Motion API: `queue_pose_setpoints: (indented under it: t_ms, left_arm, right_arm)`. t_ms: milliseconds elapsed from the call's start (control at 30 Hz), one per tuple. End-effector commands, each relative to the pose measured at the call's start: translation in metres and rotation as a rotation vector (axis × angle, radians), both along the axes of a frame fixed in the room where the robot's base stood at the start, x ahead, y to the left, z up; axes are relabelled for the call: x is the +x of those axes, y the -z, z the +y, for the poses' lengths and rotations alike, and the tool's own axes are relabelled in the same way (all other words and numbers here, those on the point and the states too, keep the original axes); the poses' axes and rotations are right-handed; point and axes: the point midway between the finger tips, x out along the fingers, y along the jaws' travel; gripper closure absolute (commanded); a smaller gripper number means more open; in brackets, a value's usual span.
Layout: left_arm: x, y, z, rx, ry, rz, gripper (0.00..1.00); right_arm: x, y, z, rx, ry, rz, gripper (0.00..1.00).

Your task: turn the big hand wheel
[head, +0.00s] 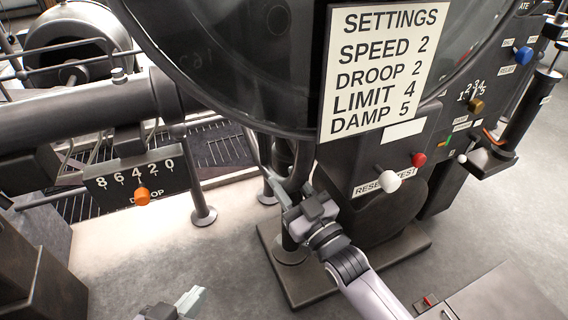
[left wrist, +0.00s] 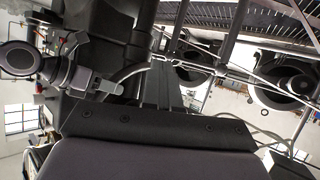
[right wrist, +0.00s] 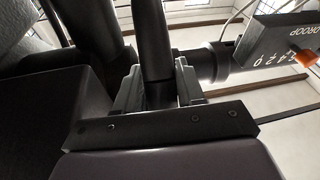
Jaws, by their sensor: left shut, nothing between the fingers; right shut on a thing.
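My right gripper (head: 286,190) is shut on a dark round bar in the middle of the head view. In the right wrist view this bar (right wrist: 151,40) passes between the two fingers. I cannot tell whether the bar is part of the big hand wheel, as no whole hand wheel shows clearly. A large dark round housing (head: 225,60) fills the top of the head view above the gripper. My left gripper (head: 183,300) is low at the bottom edge of the head view, shut and empty, apart from the machine.
A settings sign (head: 378,70) reads speed 2, droop 2, limit 4, damp 5. A droop scale (head: 125,182) with an orange knob (head: 142,196) is at left. A white knob (head: 388,180) and a red knob (head: 419,159) are right of my right gripper. Pale floor lies below.

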Motion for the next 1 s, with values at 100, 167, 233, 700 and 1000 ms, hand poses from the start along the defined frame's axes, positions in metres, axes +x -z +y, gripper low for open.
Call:
queue_pose_setpoints:
  t_ms: [100, 167, 233, 700, 1000]
  left_arm:
    - [0.015, -0.007, -0.001, -0.008, 0.017, -0.005, 1.0]
    - [0.025, -0.012, -0.003, -0.014, 0.032, -0.007, 1.0]
    - [0.04, -0.02, -0.005, -0.022, 0.053, -0.007, 1.0]
    - [0.121, -0.105, -0.019, -0.039, 0.27, -0.009, 1.0]
    - [0.148, -0.181, -0.022, 0.001, 0.438, -0.029, 1.0]
  right_arm:
    - [0.0, -0.001, 0.0, 0.0, 0.0, 0.001, 1.0]
    - [0.0, -0.001, 0.0, 0.0, 0.0, 0.001, 1.0]
    - [0.0, -0.001, 0.0, 0.0, 0.0, 0.001, 1.0]
    - [0.0, -0.001, 0.0, 0.0, 0.0, 0.0, 1.0]
    - [0.0, -0.001, 0.0, 0.0, 0.0, 0.0, 1.0]
